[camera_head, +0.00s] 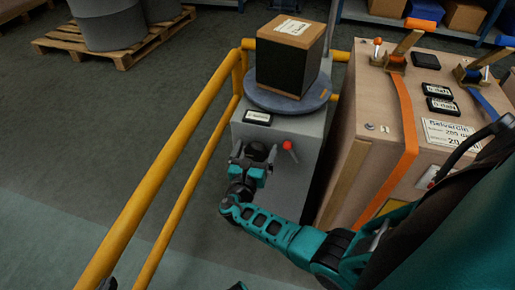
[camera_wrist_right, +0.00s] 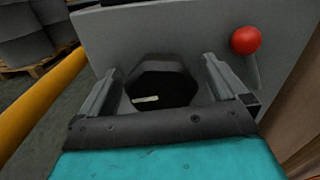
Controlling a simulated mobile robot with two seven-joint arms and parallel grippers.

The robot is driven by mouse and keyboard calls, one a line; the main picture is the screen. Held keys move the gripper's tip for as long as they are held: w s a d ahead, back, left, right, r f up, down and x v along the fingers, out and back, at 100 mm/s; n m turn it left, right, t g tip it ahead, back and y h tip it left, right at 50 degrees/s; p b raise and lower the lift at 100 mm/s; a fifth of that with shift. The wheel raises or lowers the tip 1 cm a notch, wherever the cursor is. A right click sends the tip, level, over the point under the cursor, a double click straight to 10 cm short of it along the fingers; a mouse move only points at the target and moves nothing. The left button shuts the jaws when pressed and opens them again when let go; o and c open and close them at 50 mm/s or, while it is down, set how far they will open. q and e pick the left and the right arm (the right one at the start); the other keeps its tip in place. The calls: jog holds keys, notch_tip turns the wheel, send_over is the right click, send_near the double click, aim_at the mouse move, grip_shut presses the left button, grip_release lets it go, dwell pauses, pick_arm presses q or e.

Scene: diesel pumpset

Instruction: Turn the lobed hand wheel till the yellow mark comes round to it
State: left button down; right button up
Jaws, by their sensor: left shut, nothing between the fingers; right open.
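The lobed hand wheel (camera_wrist_right: 165,78) is a dark knob on the front of a grey cabinet (camera_head: 291,186), with a pale bar on its face in the right wrist view. In the head view the hand wheel (camera_head: 257,149) is partly covered by my right gripper (camera_head: 253,158). That gripper is open, and its fingers stand on either side of the wheel in the wrist view, with gaps visible. I cannot tell any contact. No separate yellow mark is clear. My left gripper is not recognisable; only small dark and teal slivers show at the head view's bottom edge.
A red ball-ended lever (camera_wrist_right: 246,41) sits right of the wheel. A dark box (camera_head: 290,60) rests on a round plate (camera_head: 287,97) atop the cabinet. Yellow rails (camera_head: 170,160) run along the left. The left floor is open.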

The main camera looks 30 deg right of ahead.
jog(key=c, duration=0.9)
jog(key=shift+r+n+p, duration=0.15)
jog(key=shift+n+p, duration=0.35)
jog(key=shift+n, duration=0.2)
jog(key=shift+c, duration=0.2)
jog(key=shift+w+n, duration=0.1)
jog(key=shift+n, duration=0.5)
jog(key=n+p, duration=0.1)
jog(key=n, duration=0.1)
jog(key=shift+a+n, duration=0.1)
jog(key=shift+n, duration=0.2)
pick_arm(q)
jog(key=shift+a+r, duration=0.4)
jog(key=shift+r, duration=0.1)
jog(key=shift+s, duration=0.1)
pick_arm(e)
jog(key=o, duration=0.9)
jog(key=shift+f, duration=0.2)
jog(key=shift+o, duration=0.2)
